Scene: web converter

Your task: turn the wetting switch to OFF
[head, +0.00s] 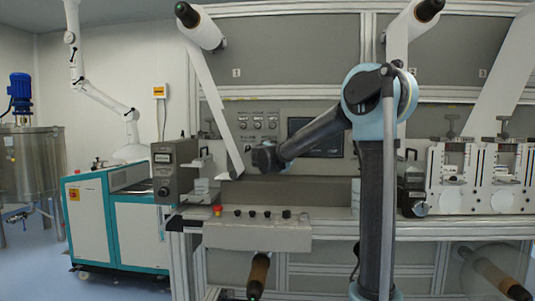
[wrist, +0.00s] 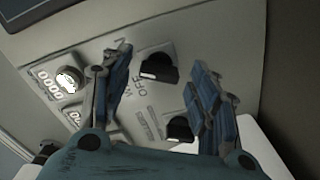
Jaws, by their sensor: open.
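In the wrist view a grey control panel (wrist: 205,30) fills the middle, turned at an angle. A black rotary knob (wrist: 158,68) sits between my fingertips, with printed letters reading OFF beside it. A second black knob (wrist: 180,127) lies lower, partly behind the right finger. The full labels are too blurred or hidden to tell which knob is the wetting switch. My gripper (wrist: 161,62) is open, with one finger on each side of the upper knob; contact cannot be seen. In the head view my gripper (head: 265,157) is in front of the panel (head: 250,108), below its knobs.
Small counters (wrist: 50,85) and a round pale-faced control (wrist: 68,80) are left of the fingers. In the head view a dark screen (head: 318,128) is behind my arm. A ledge with a red button (head: 217,209) and several black knobs projects below the gripper.

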